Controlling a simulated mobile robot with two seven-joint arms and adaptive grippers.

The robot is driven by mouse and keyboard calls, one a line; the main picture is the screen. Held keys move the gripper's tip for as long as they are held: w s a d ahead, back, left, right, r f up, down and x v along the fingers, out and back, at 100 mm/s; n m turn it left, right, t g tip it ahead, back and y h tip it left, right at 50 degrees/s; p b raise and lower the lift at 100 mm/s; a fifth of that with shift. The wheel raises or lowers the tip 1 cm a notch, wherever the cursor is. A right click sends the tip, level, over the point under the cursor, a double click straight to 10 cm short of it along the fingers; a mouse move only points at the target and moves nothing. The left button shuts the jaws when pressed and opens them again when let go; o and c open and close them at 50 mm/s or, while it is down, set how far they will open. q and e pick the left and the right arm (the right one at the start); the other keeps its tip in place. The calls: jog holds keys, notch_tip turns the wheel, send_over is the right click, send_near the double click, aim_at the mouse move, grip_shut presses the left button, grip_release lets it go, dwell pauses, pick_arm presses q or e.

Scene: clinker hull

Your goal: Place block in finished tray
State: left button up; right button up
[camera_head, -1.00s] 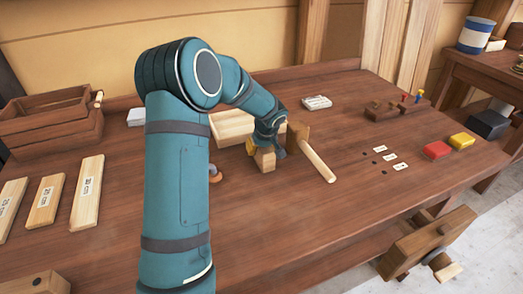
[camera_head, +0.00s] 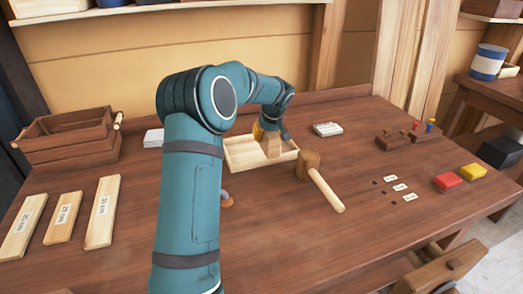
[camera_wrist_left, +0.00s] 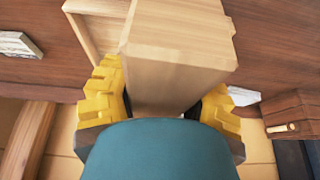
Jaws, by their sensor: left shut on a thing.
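A pale wooden block (camera_head: 272,146) is held in my left gripper (camera_head: 266,134), whose yellow fingers are shut on it. In the left wrist view, the block (camera_wrist_left: 178,55) fills the space between the two yellow fingers (camera_wrist_left: 163,103). A light wooden tray (camera_head: 236,160) with low walls lies at the middle back of the bench. The block is at the tray's right part; whether it touches the tray floor I cannot tell. The tray's edge also shows behind the block in the left wrist view (camera_wrist_left: 84,36). My right gripper is not in view.
A mallet (camera_head: 325,187) lies just right of the tray. Three labelled boards (camera_head: 62,217) and a brown crate (camera_head: 72,148) are at left. The front middle of the bench is clear.

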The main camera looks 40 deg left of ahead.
pick_arm(q)
jog(key=w+a+p, duration=0.2)
jog(key=a+p, duration=0.1)
jog(key=a, duration=1)
jog(key=f, duration=0.6)
jog(key=f+b, duration=0.1)
jog(key=f, duration=0.3)
jog(key=shift+s+a, duration=0.15)
jog(key=shift+a, duration=0.1)
jog(key=shift+f, duration=0.2)
jog(key=o, duration=1.3)
